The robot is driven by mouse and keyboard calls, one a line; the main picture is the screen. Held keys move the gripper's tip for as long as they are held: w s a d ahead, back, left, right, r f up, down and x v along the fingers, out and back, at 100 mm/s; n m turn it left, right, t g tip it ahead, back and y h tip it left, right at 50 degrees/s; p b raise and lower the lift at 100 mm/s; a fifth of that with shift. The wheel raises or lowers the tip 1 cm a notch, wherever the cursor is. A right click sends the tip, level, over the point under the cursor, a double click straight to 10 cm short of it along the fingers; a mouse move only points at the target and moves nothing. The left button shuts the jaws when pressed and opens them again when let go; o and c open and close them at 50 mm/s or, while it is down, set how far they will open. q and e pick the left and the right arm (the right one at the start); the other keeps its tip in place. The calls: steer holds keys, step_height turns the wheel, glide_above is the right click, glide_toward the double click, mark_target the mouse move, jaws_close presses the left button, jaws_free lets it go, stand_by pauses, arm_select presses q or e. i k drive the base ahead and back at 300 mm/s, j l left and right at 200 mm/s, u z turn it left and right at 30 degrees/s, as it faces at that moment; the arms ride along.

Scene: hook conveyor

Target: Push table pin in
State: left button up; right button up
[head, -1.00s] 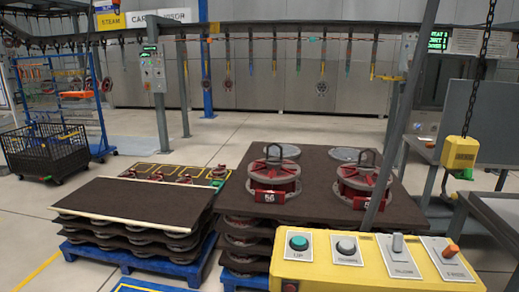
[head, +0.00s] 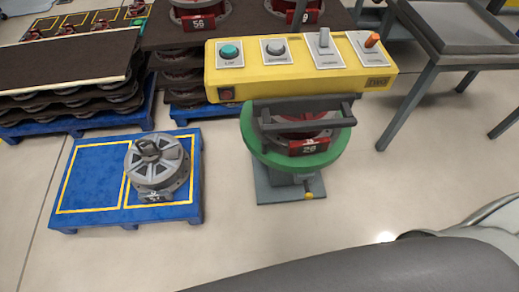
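A round green table (head: 258,150) stands on a grey pedestal (head: 280,185) below the yellow control panel. A red flanged part labelled 26 (head: 309,147) sits on it, under a dark grey bracket (head: 318,115). A small yellow knob (head: 309,196) shows at the front edge of the pedestal's base plate; I cannot tell whether it is the table pin or how far in it sits. A grey arm link of mine crosses the bottom right. Neither gripper is in view.
A blue pallet (head: 90,178) holds a grey flanged part (head: 158,165) at left. A grey side table (head: 430,70) stands at right. Floor around the pedestal is clear.

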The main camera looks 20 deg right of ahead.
mark_target(308, 196)
steer(key=i+l+z, duration=0.1)
steer(key=z, duration=0.7)
